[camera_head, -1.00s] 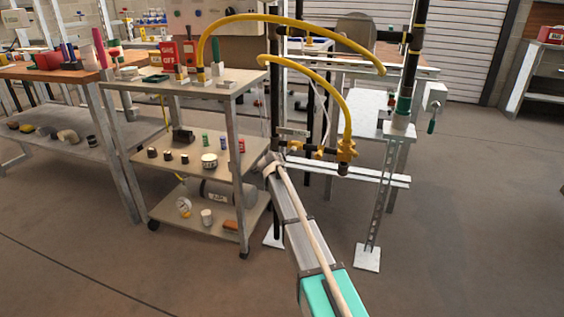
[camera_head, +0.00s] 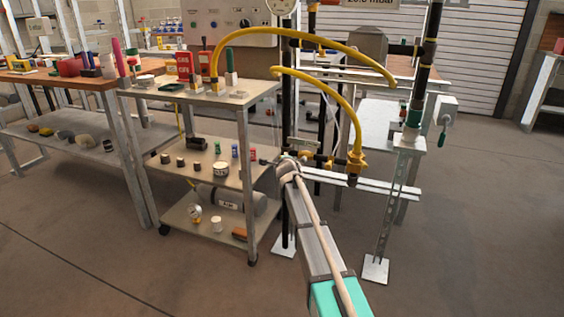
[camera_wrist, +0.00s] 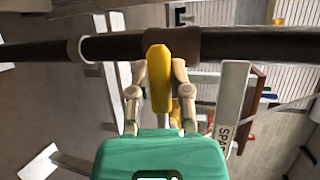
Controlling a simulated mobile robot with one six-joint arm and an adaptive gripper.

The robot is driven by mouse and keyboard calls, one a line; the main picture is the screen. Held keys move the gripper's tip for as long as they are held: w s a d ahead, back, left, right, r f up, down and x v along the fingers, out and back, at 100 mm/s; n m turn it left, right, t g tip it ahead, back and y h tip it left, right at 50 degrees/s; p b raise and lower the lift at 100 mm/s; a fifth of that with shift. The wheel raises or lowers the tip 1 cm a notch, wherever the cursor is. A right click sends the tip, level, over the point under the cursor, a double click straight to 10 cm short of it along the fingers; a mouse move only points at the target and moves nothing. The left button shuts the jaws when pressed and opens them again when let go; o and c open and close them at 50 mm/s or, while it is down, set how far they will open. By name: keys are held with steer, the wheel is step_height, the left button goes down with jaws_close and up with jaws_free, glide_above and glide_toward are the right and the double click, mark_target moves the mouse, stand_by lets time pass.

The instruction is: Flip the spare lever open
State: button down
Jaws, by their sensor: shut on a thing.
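In the wrist view the yellow spare lever (camera_wrist: 159,78) stands between the two fingers of my gripper (camera_wrist: 160,82). The fingers are shut on it, one on each side. The lever lies across a dark horizontal pipe (camera_wrist: 235,44) and its far end overlaps a brown fitting on it. A pale tag (camera_wrist: 231,105) with partly readable lettering, "SPA", is right of the gripper. In the head view my gripper's end is at the pipework and its fingertips are too small to make out. The lever cannot be told apart there.
A yellow hose (camera_head: 340,92) arches above my arm to a brass fitting (camera_head: 356,162). A metal cart (camera_head: 205,90) with several small items stands close on the left. A steel stand (camera_head: 388,210) is on the right. Floor is open at the right front.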

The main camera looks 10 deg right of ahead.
steer(key=shift+d, duration=0.1)
stand_by(0.3)
steer(key=c, duration=0.5)
jaws_free()
steer(key=shift+c, duration=0.2)
steer(key=shift+s, duration=0.1)
steer(key=shift+s, duration=0.15)
